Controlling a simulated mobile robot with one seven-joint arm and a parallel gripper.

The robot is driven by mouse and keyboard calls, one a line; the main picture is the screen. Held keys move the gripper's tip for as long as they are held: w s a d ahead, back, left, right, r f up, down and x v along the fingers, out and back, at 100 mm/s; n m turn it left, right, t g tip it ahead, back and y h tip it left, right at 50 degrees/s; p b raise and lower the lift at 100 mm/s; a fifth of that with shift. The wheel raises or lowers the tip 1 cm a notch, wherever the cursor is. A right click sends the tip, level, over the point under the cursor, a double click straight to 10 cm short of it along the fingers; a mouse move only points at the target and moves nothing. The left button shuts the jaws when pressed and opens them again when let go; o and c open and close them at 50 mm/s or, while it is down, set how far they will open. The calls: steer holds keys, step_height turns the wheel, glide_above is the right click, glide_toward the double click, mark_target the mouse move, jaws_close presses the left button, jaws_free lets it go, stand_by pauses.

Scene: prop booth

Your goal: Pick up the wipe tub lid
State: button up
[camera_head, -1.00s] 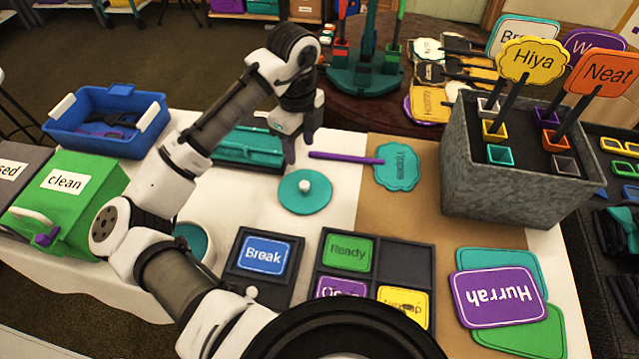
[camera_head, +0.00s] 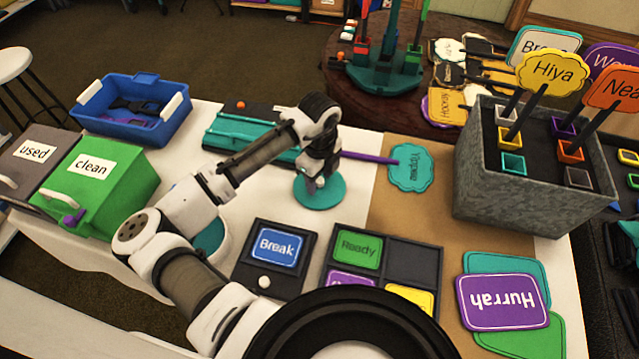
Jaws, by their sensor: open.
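The wipe tub lid (camera_head: 325,198) is a round teal disc lying flat on the white table, near the middle of the view. My gripper (camera_head: 314,186) points down over the lid with its jaws open, and it covers the lid's white knob. I cannot tell whether the fingers touch the lid or straddle the knob. A round tub with a teal top (camera_head: 210,236) stands to the left, mostly hidden behind my arm.
A purple-handled teal sign (camera_head: 409,167) lies just right of the lid. A long teal tray (camera_head: 226,138) lies behind my arm. Dark card trays (camera_head: 276,262) lie in front. A grey box of signs (camera_head: 505,195) stands at right, and a blue bin (camera_head: 130,130) at left.

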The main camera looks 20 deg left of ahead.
jaws_close()
stand_by(0.4)
